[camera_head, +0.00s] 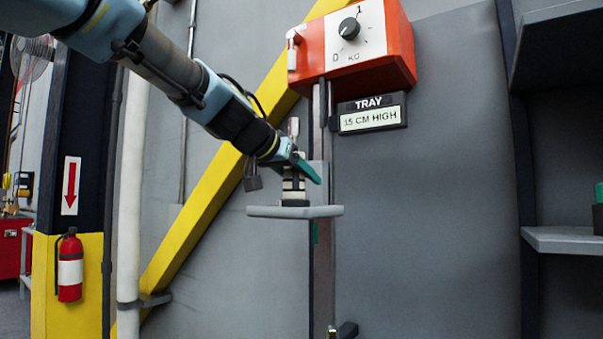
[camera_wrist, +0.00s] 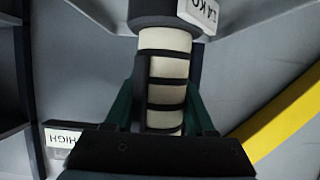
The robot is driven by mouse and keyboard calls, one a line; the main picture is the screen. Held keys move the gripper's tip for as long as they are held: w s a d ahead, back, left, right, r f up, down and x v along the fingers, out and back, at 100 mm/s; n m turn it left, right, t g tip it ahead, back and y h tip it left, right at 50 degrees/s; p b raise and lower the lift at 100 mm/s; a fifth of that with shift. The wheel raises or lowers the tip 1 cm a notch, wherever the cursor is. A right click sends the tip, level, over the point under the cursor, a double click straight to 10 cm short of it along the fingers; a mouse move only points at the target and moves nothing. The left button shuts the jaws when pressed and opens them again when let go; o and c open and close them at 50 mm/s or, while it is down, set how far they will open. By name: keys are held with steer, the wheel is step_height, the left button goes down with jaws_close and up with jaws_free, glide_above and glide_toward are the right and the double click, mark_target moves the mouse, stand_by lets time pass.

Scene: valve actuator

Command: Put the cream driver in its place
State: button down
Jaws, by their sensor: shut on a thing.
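The cream driver shows in the wrist view (camera_wrist: 163,95) as a cream handle with black bands and a dark end at the top of that picture. My gripper (camera_wrist: 163,108) has its green fingers on both sides of the handle and is shut on it. In the head view the banded cream driver (camera_head: 293,186) is upright below my gripper (camera_head: 297,168), over the grey tray (camera_head: 262,211). Its dark lower end appears to meet the tray top; I cannot tell whether it bears on it. A pale narrow piece shows above my gripper.
A red box (camera_head: 390,60) with a 0 to 1 KG dial hangs above the tray. A sign (camera_head: 372,113) reads "TRAY 15 CM HIGH". A yellow diagonal beam (camera_head: 190,225) runs behind. A grey shelf (camera_head: 565,240) stands at right. Space left of the tray is open.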

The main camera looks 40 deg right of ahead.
steer(key=shift+c, duration=1.2)
jaws_free()
steer(key=shift+f, duration=0.1)
steer(key=b+v, duration=0.3)
steer(key=v, duration=0.9)
